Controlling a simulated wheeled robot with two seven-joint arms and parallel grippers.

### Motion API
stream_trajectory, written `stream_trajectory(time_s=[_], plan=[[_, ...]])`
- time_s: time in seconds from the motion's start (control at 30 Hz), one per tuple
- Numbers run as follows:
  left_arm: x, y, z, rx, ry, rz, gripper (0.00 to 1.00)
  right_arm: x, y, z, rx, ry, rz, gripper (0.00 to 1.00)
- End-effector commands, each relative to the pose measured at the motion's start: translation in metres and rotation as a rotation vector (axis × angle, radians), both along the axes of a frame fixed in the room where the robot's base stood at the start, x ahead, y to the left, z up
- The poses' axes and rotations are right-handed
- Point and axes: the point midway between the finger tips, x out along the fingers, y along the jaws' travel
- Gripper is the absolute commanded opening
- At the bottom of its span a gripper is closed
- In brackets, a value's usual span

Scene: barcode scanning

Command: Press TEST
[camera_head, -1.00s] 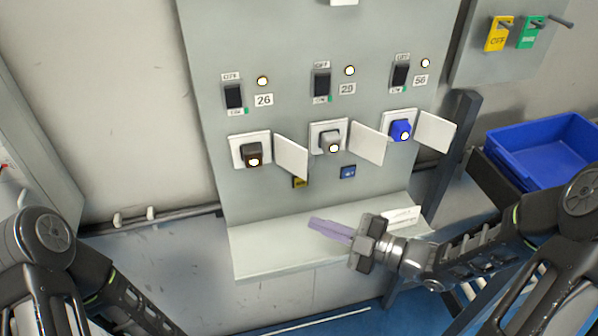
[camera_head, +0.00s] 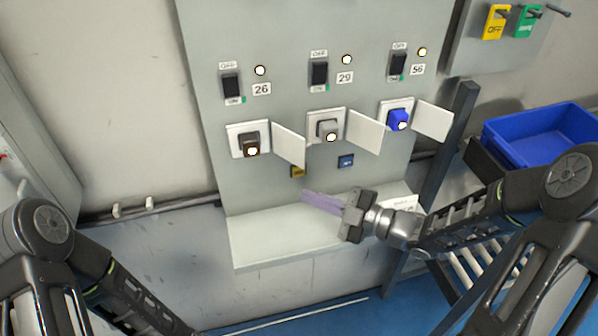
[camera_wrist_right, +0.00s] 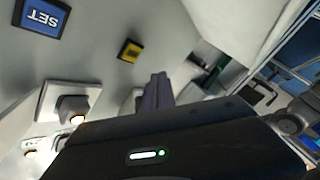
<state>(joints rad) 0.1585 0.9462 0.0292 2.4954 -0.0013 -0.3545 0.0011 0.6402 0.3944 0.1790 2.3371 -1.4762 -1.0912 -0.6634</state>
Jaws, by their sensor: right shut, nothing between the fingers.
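A small yellow button or label (camera_head: 298,171) sits low on the grey panel (camera_head: 320,195), under the left socket; its lettering is too small to read. It also shows in the right wrist view (camera_wrist_right: 130,50). A blue one (camera_head: 346,161) is to its right and reads SET in the right wrist view (camera_wrist_right: 41,17). My right gripper (camera_head: 305,195) has its purple fingers shut and empty. Its fingertips are just below the yellow one in the head view. In the right wrist view the fingers (camera_wrist_right: 159,80) point up, apart from it. My left gripper is out of view.
Three sockets with open white flaps (camera_head: 365,130) and plugs are above the buttons, with switches higher up. A pale ledge (camera_head: 265,240) juts out below. A blue bin (camera_head: 540,145) stands at the right.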

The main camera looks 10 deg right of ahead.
Motion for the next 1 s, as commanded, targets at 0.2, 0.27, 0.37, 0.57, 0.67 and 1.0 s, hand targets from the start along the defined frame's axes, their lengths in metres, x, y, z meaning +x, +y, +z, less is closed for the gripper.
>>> stream_trajectory(time_s=[0.2,0.27,0.37,0.57,0.67,1.0], plan=[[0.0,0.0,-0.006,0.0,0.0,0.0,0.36,0.028,0.002,-0.002,0.0,0.0,0.0,0.0],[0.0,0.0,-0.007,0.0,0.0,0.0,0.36,0.033,0.002,-0.002,0.001,-0.001,-0.001,0.0],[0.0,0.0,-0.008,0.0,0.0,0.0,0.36,0.039,0.003,-0.001,0.002,0.001,0.0,0.0],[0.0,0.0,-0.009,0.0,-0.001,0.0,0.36,0.043,0.003,0.0,0.001,0.0,-0.001,0.0],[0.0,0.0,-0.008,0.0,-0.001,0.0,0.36,0.043,0.003,0.0,0.001,0.0,-0.001,0.0],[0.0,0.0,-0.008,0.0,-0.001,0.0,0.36,0.043,0.003,0.0,0.001,0.0,-0.001,0.0]])
